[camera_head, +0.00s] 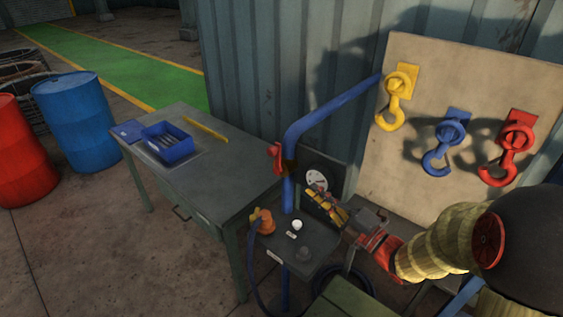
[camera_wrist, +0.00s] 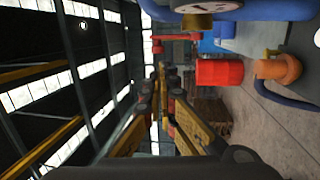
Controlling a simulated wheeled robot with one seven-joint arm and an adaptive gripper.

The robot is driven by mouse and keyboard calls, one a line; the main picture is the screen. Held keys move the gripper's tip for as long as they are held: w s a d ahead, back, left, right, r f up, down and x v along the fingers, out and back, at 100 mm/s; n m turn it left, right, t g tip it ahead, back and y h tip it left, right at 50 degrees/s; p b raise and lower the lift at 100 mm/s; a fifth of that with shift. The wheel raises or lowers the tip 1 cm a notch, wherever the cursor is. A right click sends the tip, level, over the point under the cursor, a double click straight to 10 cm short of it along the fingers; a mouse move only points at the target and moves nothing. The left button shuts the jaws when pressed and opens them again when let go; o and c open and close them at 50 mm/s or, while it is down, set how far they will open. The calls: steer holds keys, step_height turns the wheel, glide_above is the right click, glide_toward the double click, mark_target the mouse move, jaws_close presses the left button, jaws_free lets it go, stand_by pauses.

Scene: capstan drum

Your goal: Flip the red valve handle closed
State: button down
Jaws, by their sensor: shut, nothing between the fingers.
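The red valve handle (camera_head: 275,157) sits on the left side of the upright blue pipe (camera_head: 288,190), by a dark brass fitting. In the wrist view, which is turned sideways, a red part that looks like the handle (camera_wrist: 157,43) shows just beyond the fingertips, near the brass fitting (camera_wrist: 197,20). My gripper (camera_head: 312,198) has yellow fingers and is shut and empty. It is to the right of the pipe and lower than the handle, in front of the gauge panel, apart from the handle. Its fingers also show in the wrist view (camera_wrist: 167,76).
A round gauge (camera_head: 316,180) is close behind my fingers. A small stand holds an orange fitting (camera_head: 262,220) with a hose and a white knob (camera_head: 297,225). A table with a blue bin (camera_head: 167,143) stands left. Hooks hang on a board (camera_head: 410,160) at right.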

steer(key=x, duration=1.4)
steer(key=shift+b, duration=0.4)
steer(key=shift+r, duration=0.1)
steer(key=shift+w+a+r+g+p, duration=0.15)
steer(key=shift+g+p, duration=0.15)
steer(key=shift+p, duration=0.25)
